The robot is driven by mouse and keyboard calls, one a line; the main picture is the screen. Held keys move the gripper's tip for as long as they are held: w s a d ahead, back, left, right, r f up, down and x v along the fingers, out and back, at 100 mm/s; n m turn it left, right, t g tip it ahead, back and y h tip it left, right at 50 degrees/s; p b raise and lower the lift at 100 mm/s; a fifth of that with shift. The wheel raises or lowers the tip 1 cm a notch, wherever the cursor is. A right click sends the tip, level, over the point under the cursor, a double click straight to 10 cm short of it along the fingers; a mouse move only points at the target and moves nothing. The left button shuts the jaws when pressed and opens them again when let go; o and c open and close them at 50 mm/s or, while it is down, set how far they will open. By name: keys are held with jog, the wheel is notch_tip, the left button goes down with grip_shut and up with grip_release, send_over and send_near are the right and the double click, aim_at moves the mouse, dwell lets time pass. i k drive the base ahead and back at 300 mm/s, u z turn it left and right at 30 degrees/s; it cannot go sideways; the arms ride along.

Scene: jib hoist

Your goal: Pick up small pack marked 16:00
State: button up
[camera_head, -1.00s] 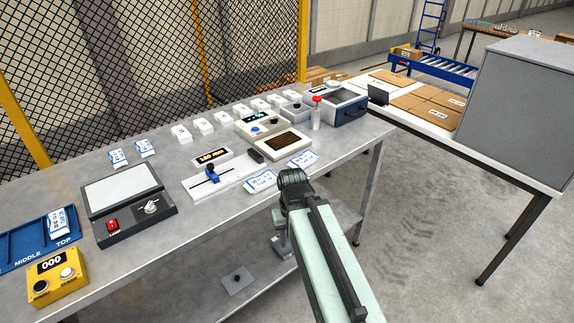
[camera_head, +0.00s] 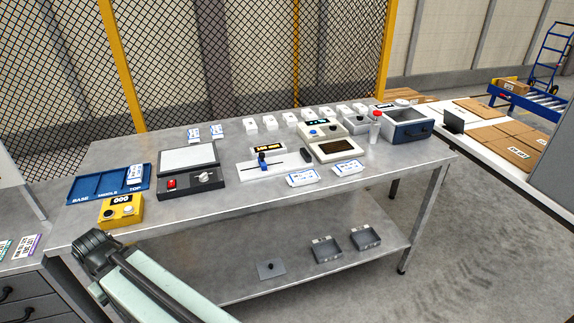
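Several small white-and-blue packs lie on the grey metal workbench (camera_head: 250,212). Two packs, one (camera_head: 193,133) beside the other (camera_head: 217,131), are at the back left. Two larger-looking packs, one (camera_head: 303,178) and another (camera_head: 348,168), lie near the front edge. One more pack (camera_head: 134,174) is in the blue tray (camera_head: 88,187) on its TOP side. The pack markings are too small to read, so I cannot tell which is 16:00. My gripper (camera_head: 92,250) is at the lower left, by the bench's front left corner, apart from the packs. Its fingers cannot be made out.
A yellow counter box (camera_head: 121,211), a dark device with a light plate (camera_head: 190,170) and a slide gauge (camera_head: 262,165) stand on the bench. White blocks (camera_head: 289,119) line the back. Grey bins (camera_head: 326,249) sit on the lower shelf. Drawers (camera_head: 40,285) stand at left.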

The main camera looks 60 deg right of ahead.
aim_at(342, 170)
jog(key=u, duration=1.45)
jog(key=k, duration=2.25)
jog(key=z, duration=0.7)
jog(key=i, duration=0.8)
jog(key=u, duration=0.05)
